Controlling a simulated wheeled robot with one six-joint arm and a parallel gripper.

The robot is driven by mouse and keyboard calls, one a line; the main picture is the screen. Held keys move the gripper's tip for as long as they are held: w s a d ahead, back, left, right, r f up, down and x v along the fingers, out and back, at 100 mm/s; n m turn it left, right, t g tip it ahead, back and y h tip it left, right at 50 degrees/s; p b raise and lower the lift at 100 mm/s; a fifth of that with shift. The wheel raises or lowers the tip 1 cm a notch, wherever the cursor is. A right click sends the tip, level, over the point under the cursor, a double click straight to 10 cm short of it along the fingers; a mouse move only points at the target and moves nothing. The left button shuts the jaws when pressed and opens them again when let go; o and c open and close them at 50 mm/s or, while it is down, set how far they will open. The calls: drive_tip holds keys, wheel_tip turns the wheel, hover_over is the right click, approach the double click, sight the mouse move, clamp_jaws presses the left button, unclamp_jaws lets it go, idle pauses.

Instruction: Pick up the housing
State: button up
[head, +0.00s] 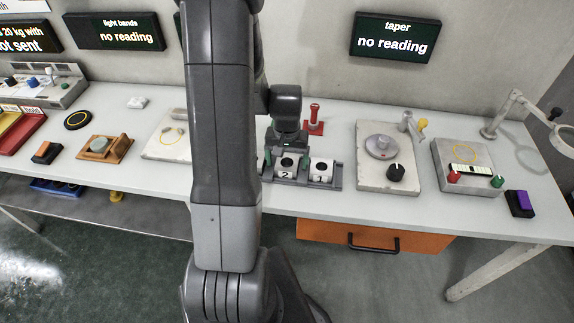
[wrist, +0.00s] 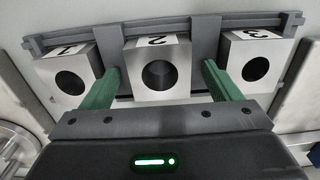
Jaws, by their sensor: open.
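Three pale metal block housings, each with a round dark bore, sit in a row in a grey rack (wrist: 206,37). In the wrist view, the housing labelled 2 (wrist: 157,47) is in the middle, the housing labelled 1 (wrist: 66,70) at left and the housing labelled 3 (wrist: 262,56) at right. My gripper (wrist: 160,82) is open, its green fingers spread to either side of housing 2, with visible gaps. In the head view my gripper (head: 286,158) is over the rack; housing 2 (head: 286,171) and housing 1 (head: 321,171) show, while housing 3 is hidden behind my arm.
A red-handled tool (head: 314,118) stands behind the rack. A plate with a round disc and black knob (head: 396,172) is to the right, near a device with coloured knobs (head: 465,166). An orange drawer (head: 370,236) is below.

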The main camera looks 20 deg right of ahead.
drive_tip(key=shift+f, duration=0.1)
drive_tip(key=c, duration=1.5)
drive_tip(key=shift+o, duration=0.2)
